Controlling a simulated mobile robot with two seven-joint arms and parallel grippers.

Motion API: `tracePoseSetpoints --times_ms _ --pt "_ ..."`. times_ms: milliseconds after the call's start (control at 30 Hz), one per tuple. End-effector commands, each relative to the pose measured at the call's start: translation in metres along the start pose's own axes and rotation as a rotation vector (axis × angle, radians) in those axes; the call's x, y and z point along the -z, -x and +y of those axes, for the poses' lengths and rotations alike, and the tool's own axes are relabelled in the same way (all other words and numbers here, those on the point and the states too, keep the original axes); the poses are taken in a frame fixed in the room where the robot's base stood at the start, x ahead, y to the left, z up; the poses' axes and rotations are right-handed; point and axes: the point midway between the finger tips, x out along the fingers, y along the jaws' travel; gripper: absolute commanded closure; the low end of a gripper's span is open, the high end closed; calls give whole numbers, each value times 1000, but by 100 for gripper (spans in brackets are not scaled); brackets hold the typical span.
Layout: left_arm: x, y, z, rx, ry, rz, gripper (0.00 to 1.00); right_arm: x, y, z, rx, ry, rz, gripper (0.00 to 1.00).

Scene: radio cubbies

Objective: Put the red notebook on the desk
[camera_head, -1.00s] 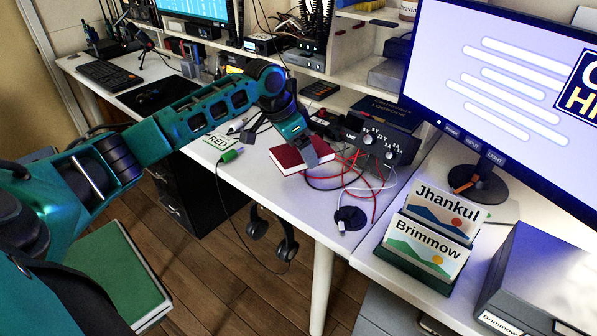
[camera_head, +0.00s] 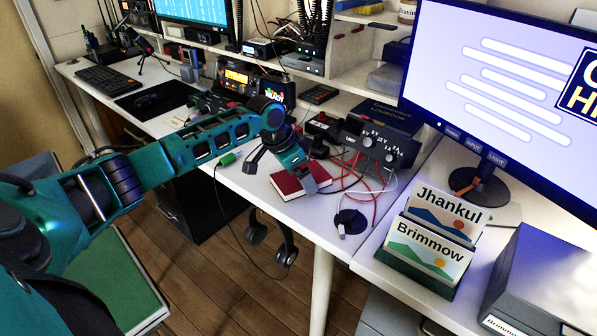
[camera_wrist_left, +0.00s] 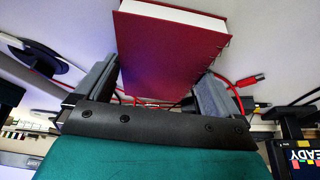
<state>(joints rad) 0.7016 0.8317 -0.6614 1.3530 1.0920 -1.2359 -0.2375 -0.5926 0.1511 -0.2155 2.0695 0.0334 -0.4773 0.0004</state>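The red notebook (camera_head: 291,184) is over the front part of the white desk (camera_head: 240,186), near its front edge. I cannot tell for sure whether it rests on the desktop or hangs just above it. My left gripper (camera_head: 287,170) comes from above and has one finger on each side of the notebook. In the left wrist view the red cover and white page edge of the notebook (camera_wrist_left: 170,50) fill the space between the fingers, which appear to touch its sides. One finger hides part of the notebook in the head view. My right gripper is not in view.
Red and black leads (camera_head: 372,185) and a meter box (camera_head: 375,142) lie just right of the notebook. A dark logbook (camera_head: 392,113) is behind. A sign holder (camera_head: 415,270) and monitor (camera_head: 500,75) stand on the right. A headset (camera_head: 285,245) hangs below the desk edge.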

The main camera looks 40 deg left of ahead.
Motion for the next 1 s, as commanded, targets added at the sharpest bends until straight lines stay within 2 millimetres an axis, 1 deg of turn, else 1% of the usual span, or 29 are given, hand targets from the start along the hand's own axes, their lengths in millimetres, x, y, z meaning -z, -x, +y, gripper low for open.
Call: tracePoseSetpoints --times_ms 267,367,467,667,800,900,1000 --pt "1 1 0 1 0 1 0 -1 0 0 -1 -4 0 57" --pt "2 9 -1 2 -1 1 0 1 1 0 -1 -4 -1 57" --pt "2 26 -1 3 -2 1 0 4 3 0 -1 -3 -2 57" --pt "2 70 -1 3 -2 0 0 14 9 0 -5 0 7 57" --pt "2 97 -1 3 -1 0 0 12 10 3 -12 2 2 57" --pt "2 110 -1 1 -1 0 0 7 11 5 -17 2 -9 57" --pt "2 119 -1 1 0 0 0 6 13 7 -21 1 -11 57"
